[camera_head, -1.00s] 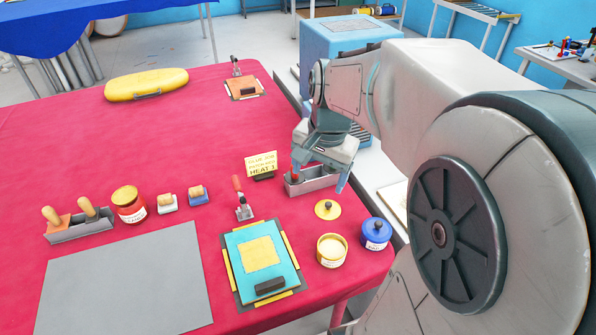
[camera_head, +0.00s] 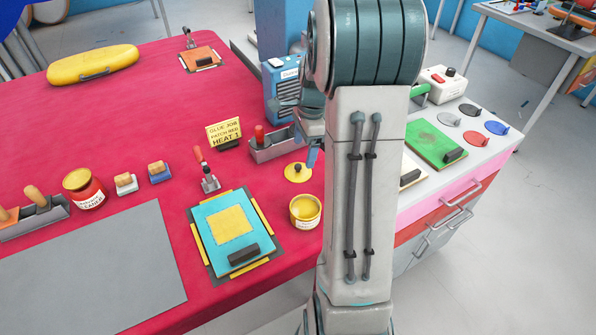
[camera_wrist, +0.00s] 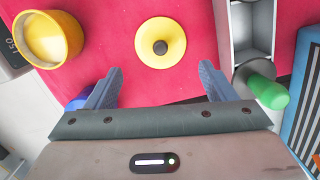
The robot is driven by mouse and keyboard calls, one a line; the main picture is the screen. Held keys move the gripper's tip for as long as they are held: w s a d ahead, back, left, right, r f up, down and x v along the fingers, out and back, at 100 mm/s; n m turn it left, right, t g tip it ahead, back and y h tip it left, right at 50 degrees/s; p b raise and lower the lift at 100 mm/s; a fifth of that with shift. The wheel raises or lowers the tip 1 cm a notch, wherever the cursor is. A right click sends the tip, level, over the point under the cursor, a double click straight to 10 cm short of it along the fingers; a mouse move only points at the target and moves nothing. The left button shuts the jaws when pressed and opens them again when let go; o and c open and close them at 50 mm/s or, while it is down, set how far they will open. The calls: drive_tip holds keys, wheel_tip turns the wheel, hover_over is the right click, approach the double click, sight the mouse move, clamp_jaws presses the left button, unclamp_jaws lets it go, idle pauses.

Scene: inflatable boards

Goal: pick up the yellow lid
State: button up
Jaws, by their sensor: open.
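The yellow lid (camera_head: 298,173) is a flat disc with a dark knob, lying on the red table beside the open yellow pot (camera_head: 305,211). In the wrist view the lid (camera_wrist: 160,52) lies just beyond my fingertips, roughly centred between them, with its knob uncovered. My gripper (camera_wrist: 160,78) is open and empty there. In the head view one finger shows close to the lid; my arm hides the rest of the gripper. The yellow pot (camera_wrist: 48,38) is at the upper left of the wrist view.
A grey metal tray (camera_wrist: 262,22) stands right of the lid in the wrist view, near a green handle (camera_wrist: 267,92). A blue object (camera_wrist: 78,98) is partly hidden behind my left finger. A teal board (camera_head: 205,240) lies left of the pot in the head view.

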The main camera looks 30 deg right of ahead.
sight(299, 166)
drive_tip(key=shift+w+a+f, duration=0.1)
drive_tip(key=shift+a+f, duration=0.1)
drive_tip(key=shift+f, duration=0.85)
drive_tip(key=shift+a+f, duration=0.25)
drive_tip(key=shift+f, duration=0.75)
drive_tip(key=shift+w+a+f, duration=0.1)
drive_tip(key=shift+a+f, duration=0.1)
drive_tip(key=shift+f, duration=0.85)
drive_tip(key=shift+c, duration=0.3)
drive_tip(key=shift+s, duration=0.2)
clamp_jaws()
